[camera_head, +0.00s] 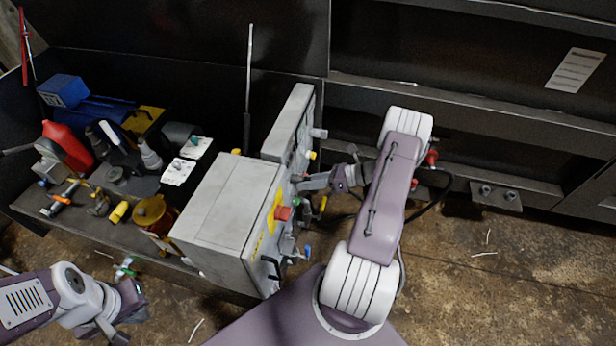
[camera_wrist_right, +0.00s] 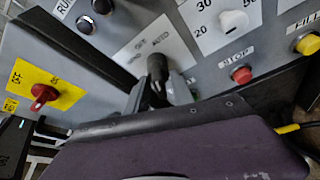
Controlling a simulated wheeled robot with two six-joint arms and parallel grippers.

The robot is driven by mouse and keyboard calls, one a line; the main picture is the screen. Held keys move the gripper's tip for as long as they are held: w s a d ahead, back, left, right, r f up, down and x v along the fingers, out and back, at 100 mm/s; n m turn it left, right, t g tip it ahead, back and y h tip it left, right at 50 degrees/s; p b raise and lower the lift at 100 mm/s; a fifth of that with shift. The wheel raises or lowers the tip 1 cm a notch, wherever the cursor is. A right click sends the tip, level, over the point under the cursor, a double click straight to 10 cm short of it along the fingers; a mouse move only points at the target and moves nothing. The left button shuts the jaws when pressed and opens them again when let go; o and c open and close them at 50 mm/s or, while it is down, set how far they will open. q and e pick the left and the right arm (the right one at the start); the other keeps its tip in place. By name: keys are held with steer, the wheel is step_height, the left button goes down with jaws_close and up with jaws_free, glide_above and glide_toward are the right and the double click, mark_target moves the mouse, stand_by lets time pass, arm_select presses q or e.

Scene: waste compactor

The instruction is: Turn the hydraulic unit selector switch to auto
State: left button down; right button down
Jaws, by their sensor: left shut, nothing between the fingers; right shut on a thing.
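The selector switch (camera_wrist_right: 157,66) is a black knob on a light plate lettered HAND, OFF and AUTO (camera_wrist_right: 162,37) in the right wrist view. Which word it points at I cannot tell. My right gripper (camera_wrist_right: 152,97) is shut on the knob, with its dark fingers against the lower part. In the head view my right gripper (camera_head: 303,184) reaches leftward to the front of the grey control box (camera_head: 290,127); the knob itself is hidden there. My left gripper (camera_head: 128,312) is shut and empty at the lower left, away from the boxes.
Around the switch are a white dial (camera_wrist_right: 233,21), a red STOP button (camera_wrist_right: 241,75), a yellow button (camera_wrist_right: 307,44) and a red switch on a yellow plate (camera_wrist_right: 43,93). The floor at right is mostly clear.

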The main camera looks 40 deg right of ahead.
steer(key=shift+m+g+y, duration=0.5)
steer(key=shift+m+y, duration=0.4)
steer(key=shift+m, duration=0.4)
steer(key=c, duration=1.5)
jaws_free()
steer(key=shift+o, duration=0.2)
steer(key=shift+d, duration=0.1)
steer(key=v, duration=0.9)
steer(key=shift+s, duration=0.1)
